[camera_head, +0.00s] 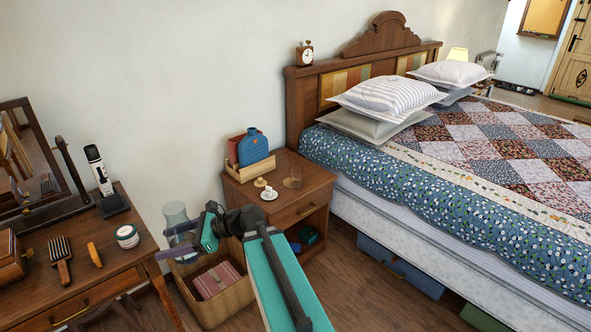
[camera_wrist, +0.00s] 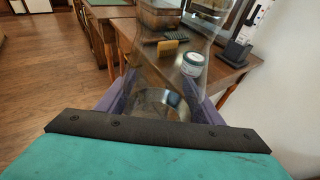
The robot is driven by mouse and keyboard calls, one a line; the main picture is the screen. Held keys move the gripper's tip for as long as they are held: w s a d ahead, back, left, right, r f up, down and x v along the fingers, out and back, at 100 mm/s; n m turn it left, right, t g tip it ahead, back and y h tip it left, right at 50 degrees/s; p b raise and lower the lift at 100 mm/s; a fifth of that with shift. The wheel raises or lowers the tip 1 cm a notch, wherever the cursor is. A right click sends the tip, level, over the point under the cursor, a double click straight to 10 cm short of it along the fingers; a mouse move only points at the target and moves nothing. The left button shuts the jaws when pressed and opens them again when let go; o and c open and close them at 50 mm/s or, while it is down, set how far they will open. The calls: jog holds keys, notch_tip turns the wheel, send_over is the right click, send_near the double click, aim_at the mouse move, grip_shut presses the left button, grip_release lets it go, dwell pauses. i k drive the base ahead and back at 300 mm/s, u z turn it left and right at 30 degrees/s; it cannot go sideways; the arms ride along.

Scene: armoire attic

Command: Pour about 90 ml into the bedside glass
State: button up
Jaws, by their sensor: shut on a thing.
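My gripper (camera_head: 188,238) is shut on a clear glass carafe (camera_head: 176,218), left of the nightstand and above a wicker basket. The carafe looks roughly upright in the head view. In the wrist view the carafe (camera_wrist: 168,72) stands between my purple fingers, its round base showing; I cannot tell how much liquid is in it. A small clear glass (camera_head: 294,178), which looks like the bedside glass, stands on the nightstand (camera_head: 312,190), to the right of and apart from my gripper. Its contents are too small to tell.
A white cup (camera_head: 269,194), a small tan item (camera_head: 260,182) and a wooden holder (camera_head: 250,170) with a blue bottle-shaped object (camera_head: 253,148) share the nightstand. The basket (camera_head: 212,310) is below my gripper. A dresser (camera_head: 90,285) is at left, the bed (camera_head: 450,220) at right.

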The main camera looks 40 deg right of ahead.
aim_at(296, 172)
jog(key=i, duration=1.35)
